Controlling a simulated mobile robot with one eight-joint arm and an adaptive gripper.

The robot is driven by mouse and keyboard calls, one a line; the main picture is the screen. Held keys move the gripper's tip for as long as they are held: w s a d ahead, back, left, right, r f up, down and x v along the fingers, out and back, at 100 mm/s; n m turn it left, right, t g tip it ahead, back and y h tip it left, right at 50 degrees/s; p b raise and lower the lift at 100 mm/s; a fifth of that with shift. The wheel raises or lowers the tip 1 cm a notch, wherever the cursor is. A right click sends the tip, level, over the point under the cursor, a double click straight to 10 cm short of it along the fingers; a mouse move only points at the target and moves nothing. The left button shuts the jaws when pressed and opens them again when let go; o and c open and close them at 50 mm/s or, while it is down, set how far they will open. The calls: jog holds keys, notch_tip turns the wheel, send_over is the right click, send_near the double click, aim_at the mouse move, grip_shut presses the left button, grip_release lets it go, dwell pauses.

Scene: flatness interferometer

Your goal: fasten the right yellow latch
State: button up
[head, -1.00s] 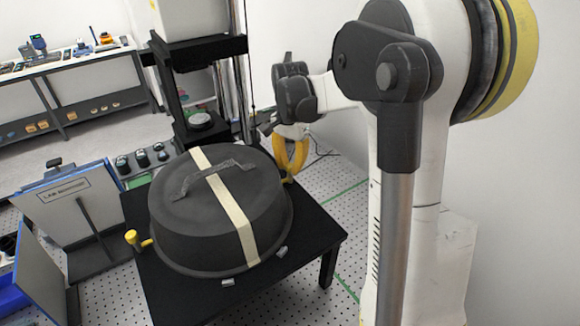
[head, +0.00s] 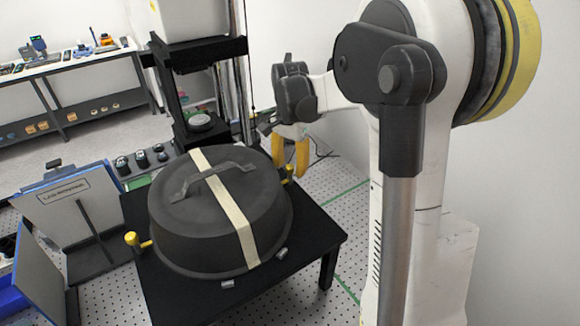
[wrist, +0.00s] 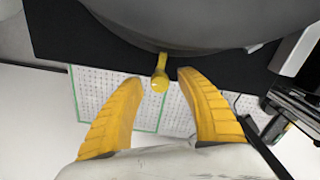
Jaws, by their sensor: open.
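The right yellow latch (head: 288,172) is a small yellow knob on a stem at the right edge of the round dark cover (head: 190,225), which sits on a black table. In the wrist view the latch (wrist: 160,79) points out from the cover's rim. My gripper (head: 290,160) has yellow fingers and hangs beside the cover's right edge, by the latch. In the wrist view my gripper (wrist: 160,84) is open, one finger on each side of the latch's knob, with gaps on both sides. The fingers partly hide the latch in the head view.
Another yellow latch (head: 137,240) is at the cover's left side. A pale strap and a dark handle (head: 215,173) cross the cover's top. A black press-like stand (head: 200,125) is behind the table. The perforated floor at right is free.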

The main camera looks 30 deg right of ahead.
aim_at(290, 167)
notch_tip(290, 167, up, 12)
jog(key=shift+f, duration=0.15)
jog(key=shift+s, duration=0.1)
dwell(0.6)
